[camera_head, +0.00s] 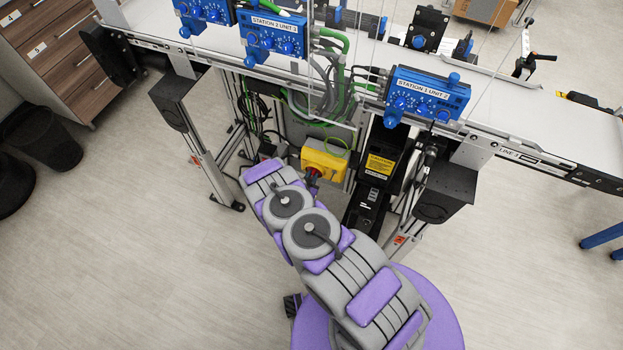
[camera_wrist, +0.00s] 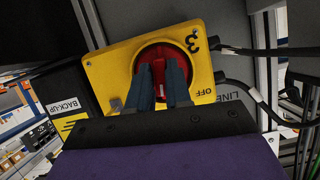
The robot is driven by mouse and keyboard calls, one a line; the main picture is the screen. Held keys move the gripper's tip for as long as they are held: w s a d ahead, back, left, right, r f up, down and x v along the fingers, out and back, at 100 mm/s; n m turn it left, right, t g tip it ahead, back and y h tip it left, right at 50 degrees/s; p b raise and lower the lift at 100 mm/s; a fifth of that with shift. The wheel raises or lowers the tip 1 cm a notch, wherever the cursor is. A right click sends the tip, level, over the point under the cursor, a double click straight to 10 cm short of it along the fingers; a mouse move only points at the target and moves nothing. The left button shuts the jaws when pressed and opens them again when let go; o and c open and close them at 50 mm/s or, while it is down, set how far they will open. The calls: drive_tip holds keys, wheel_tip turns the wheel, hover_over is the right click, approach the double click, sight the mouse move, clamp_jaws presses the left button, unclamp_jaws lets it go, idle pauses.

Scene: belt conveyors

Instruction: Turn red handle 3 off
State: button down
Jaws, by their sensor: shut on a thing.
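The red handle 3 (camera_wrist: 166,58) is a round red rotary knob on a yellow switch box (camera_wrist: 113,70), marked "3" and "OFF" in the wrist view. My gripper (camera_wrist: 162,75) has its two dark fingers closed on the handle's grip, which they largely hide. The box is tilted in this view. In the head view, the yellow box (camera_head: 325,160) sits under the conveyor. The red handle (camera_head: 312,172) is partly hidden behind my arm there.
The conveyor (camera_head: 540,110) runs across above the box, with blue station units (camera_head: 427,94) on its edge. Black cables (camera_wrist: 262,52) leave the box's side. A black unit with a yellow label (camera_head: 380,164) stands to the right.

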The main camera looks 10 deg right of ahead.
drive_tip(key=shift+a+n+g+h, duration=0.3)
drive_tip(key=shift+n+h, duration=0.2)
drive_tip(key=shift+n, duration=0.5)
drive_tip(key=n+g+h, duration=0.1)
drive_tip(key=n, duration=0.1)
drive_tip(key=shift+f+n+h, duration=0.1)
drive_tip(key=shift+n+h, duration=0.2)
drive_tip(key=shift+n, duration=0.1)
drive_tip(key=shift+w+n+h, duration=0.15)
drive_tip(key=shift+n+h, duration=0.55)
drive_tip(key=shift+n, duration=0.4)
drive_tip(key=shift+a, duration=0.1)
drive_tip(key=c, duration=1.1)
unclamp_jaws()
drive_tip(key=shift+c, duration=0.2)
